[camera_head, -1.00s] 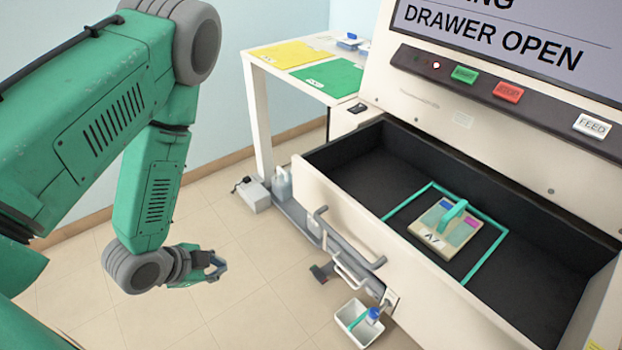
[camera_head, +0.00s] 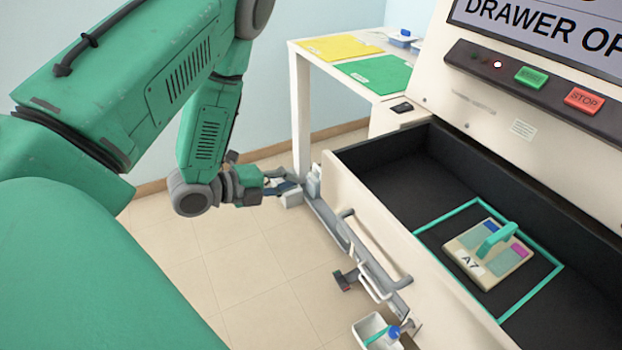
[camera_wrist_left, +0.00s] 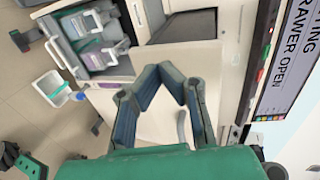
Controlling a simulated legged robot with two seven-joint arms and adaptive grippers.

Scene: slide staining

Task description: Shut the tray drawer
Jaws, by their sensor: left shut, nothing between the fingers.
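The tray drawer (camera_head: 343,203) stands open, its cream front panel facing me and its inside black. A slide tray marked A7 (camera_head: 470,262), with a teal handle, sits in it within a teal outline. A grey bar handle (camera_head: 378,245) runs along the drawer front. My left gripper (camera_head: 290,187) is shut and empty, left of the drawer front near its far end. I cannot tell whether it touches the front. In the left wrist view its fingertips (camera_wrist_left: 160,72) overlap the cream panel. My right gripper is not in view.
The machine's screen (camera_head: 560,25) reads DRAWER OPEN in the wrist view. Green and red buttons (camera_head: 583,101) sit below it. A side table (camera_head: 297,75) holds yellow and green mats.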

